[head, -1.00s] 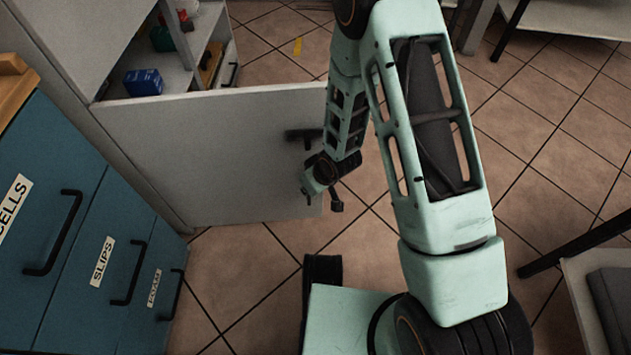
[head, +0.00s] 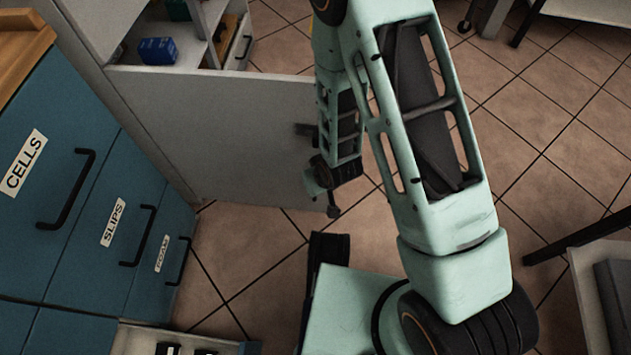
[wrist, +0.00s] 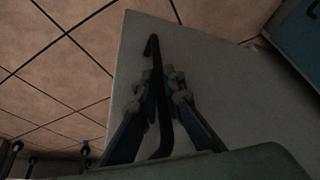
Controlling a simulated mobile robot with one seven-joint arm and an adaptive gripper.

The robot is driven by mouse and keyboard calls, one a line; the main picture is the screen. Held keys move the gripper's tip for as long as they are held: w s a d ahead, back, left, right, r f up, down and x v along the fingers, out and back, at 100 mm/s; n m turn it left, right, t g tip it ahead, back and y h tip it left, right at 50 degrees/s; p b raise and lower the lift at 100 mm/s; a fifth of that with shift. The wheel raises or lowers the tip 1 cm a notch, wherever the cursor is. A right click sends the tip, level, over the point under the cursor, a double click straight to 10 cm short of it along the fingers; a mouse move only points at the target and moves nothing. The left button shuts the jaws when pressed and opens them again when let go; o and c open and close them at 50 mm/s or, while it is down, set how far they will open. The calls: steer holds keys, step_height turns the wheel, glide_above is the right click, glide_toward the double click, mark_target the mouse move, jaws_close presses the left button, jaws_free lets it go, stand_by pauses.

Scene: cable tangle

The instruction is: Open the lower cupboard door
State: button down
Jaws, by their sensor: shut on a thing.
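The lower cupboard door (head: 225,135) is a plain pale grey panel, standing wide open and swung out from the cupboard at the left. Its black bar handle (head: 305,130) shows near the free edge, beside my arm. In the wrist view the door (wrist: 225,90) fills the middle and right, and the dark handle (wrist: 152,48) passes between the fingers. My gripper (wrist: 160,82) is shut on that handle. In the head view my arm hides the door's free edge and makes the fingers hard to make out.
Blue drawers (head: 60,130) with black handles stand at the left, close to the door's hinge side. An open low drawer (head: 135,340) shows at the bottom. The cupboard holds a blue box (head: 157,50). Tiled floor (head: 240,270) is clear between door and drawers. A bench (head: 590,290) stands at the right.

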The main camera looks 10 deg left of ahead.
steer(key=shift+a+r, duration=0.1)
steer(key=shift+a, duration=0.4)
steer(key=c, duration=2)
jaws_free()
steer(key=shift+c, duration=0.2)
steer(key=shift+d, duration=0.2)
steer(key=shift+d, duration=0.1)
steer(key=v, duration=0.7)
steer(key=shift+r, duration=0.15)
steer(key=shift+s, duration=0.1)
